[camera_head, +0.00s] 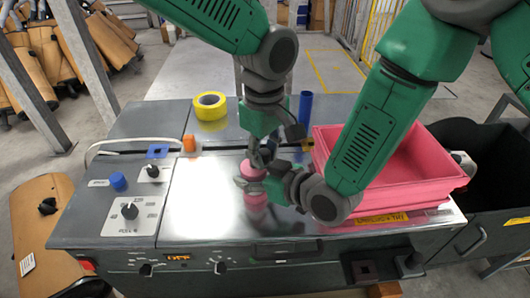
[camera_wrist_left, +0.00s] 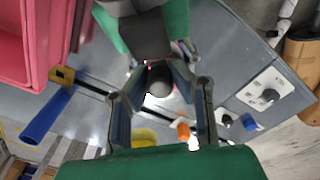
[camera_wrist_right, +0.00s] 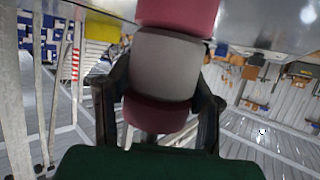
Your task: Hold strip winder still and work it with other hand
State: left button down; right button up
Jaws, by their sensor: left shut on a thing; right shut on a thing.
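The strip winder (camera_head: 256,198) is a pink and grey rounded piece standing over the bench's metal top, right of the control panel. In the right wrist view its grey band (camera_wrist_right: 165,68) lies between pink and dark red parts. My right gripper (camera_head: 262,180) reaches in from the right and is shut around that grey band. My left gripper (camera_head: 262,155) comes from above and is shut on a dark round knob (camera_wrist_left: 159,82) at the winder's top. The fingers partly hide the winder in the head view.
A yellow tape roll (camera_head: 210,106), a blue cylinder (camera_head: 305,108) and an orange piece (camera_head: 189,143) stand at the back. The control panel (camera_head: 134,214) has knobs. The metal top's front left is clear.

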aim_at(262, 153)
pick_arm(q)
jog(key=shift+s+a+r+m, duration=0.1)
jog(key=shift+a+m, duration=0.05)
jog(key=shift+m, duration=0.5)
jog(key=shift+s+a+m, duration=0.1)
jog(key=shift+a+m, duration=0.05)
jog(key=shift+m, duration=0.5)
jog(key=c, duration=1.4)
grip_release()
jog(key=shift+o, duration=0.2)
notch_tip(262, 153, up, 12)
jog(key=shift+w, duration=0.1)
